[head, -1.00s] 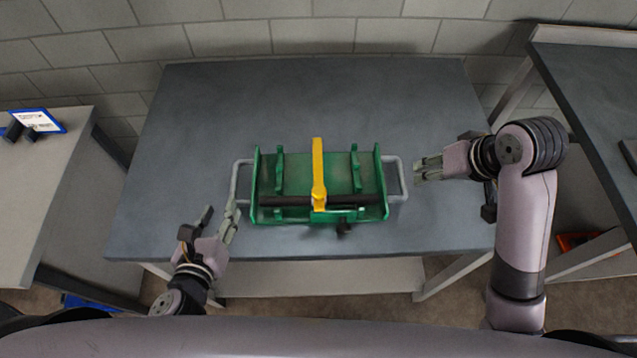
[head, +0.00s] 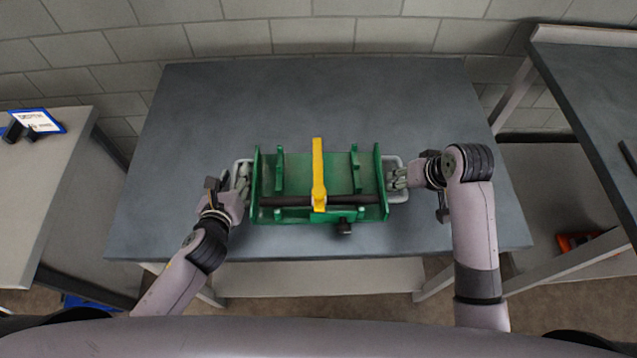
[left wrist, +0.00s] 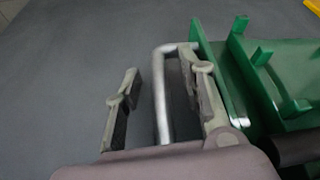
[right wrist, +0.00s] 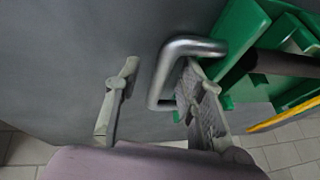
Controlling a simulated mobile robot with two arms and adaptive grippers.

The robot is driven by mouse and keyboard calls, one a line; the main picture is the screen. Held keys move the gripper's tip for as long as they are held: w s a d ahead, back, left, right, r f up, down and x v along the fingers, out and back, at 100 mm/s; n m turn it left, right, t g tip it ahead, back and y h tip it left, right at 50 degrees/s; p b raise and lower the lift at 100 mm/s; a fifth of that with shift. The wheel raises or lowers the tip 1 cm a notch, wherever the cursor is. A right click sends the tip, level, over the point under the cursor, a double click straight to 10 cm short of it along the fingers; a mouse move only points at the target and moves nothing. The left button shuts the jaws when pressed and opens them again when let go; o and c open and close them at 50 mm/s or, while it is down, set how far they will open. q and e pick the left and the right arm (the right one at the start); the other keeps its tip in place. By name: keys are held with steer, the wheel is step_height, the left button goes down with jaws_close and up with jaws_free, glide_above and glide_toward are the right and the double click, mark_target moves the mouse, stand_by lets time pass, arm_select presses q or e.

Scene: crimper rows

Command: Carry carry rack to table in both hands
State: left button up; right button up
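The green carry rack (head: 320,180) sits on the grey table (head: 220,105), with a yellow upright bar (head: 318,175) and a dark rod (head: 285,201) across it. It has a grey loop handle at each end. My left gripper (head: 242,181) is at the left handle; in the left wrist view its open fingers (left wrist: 160,100) stand on either side of the handle bar (left wrist: 160,105). My right gripper (head: 397,180) is at the right handle; in the right wrist view its open fingers (right wrist: 158,95) straddle the handle bar (right wrist: 160,78). Neither gripper is closed on its handle.
The table is clear behind and beside the rack. A side table (head: 50,180) with a small blue-edged sign (head: 38,121) stands at the left. Another dark table (head: 585,100) stands at the right. A block wall (head: 300,35) is behind.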

arm_select(q)
jaws_close()
arm_select(e)
jaws_close()
stand_by(0.6)
arm_select(q)
steer(key=shift+w+r, duration=0.1)
steer(key=shift+r, duration=0.1)
arm_select(e)
steer(key=shift+w+r, duration=0.1)
steer(key=shift+r, duration=0.1)
